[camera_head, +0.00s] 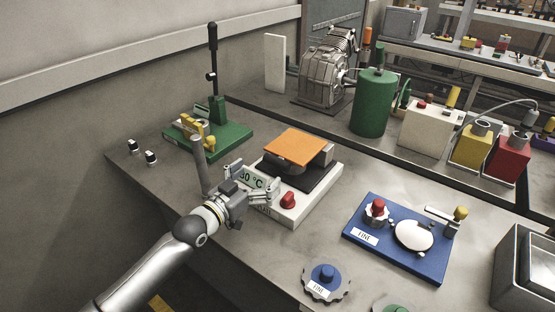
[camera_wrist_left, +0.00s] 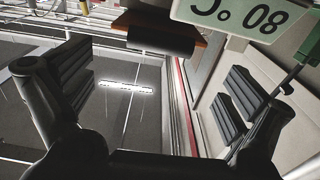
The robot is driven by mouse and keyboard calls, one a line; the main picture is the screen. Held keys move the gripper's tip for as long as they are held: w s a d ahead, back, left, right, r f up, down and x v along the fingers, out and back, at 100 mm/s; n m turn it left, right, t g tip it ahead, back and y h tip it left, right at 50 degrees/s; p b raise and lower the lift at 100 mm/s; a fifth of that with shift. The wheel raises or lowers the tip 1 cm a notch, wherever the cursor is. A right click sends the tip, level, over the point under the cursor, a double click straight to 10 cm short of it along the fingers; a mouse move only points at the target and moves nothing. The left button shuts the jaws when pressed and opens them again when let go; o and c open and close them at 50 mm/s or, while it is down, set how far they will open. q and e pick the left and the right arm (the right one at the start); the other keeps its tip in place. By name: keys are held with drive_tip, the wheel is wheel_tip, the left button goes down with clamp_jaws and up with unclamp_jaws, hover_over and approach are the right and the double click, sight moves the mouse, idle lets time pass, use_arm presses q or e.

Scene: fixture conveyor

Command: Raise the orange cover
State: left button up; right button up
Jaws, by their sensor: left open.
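The orange cover (camera_head: 294,147) is a flat, square plate lying level over the dark top of a white device (camera_head: 317,204). In the left wrist view a strip of orange, likely its edge (camera_wrist_left: 204,42), shows at the top beside a dark rounded bar (camera_wrist_left: 160,38). The device's front has a green temperature display (camera_head: 258,183) and a red knob (camera_head: 288,200). My left gripper (camera_head: 254,187) is open and empty, in front of the display and below the cover's near edge. Its spread fingers also show in the left wrist view (camera_wrist_left: 158,85). My right gripper is not in view.
A green lever press (camera_head: 228,137) stands behind left on the grey bench (camera_head: 190,205). A blue plate device (camera_head: 430,262) stands at the right, and a blue knob (camera_head: 327,275) at the front. A green cylinder (camera_head: 372,105) and a motor (camera_head: 325,75) stand at the back.

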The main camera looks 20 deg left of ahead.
sight(274, 164)
use_arm(q)
drive_tip(key=x, duration=0.6)
drive_tip(key=shift+w+f, duration=0.1)
drive_tip(key=shift+w+d, duration=0.2)
drive_tip(key=shift+w, duration=0.45)
drive_tip(key=shift+w+d, duration=0.15)
drive_tip(key=shift+w, duration=0.2)
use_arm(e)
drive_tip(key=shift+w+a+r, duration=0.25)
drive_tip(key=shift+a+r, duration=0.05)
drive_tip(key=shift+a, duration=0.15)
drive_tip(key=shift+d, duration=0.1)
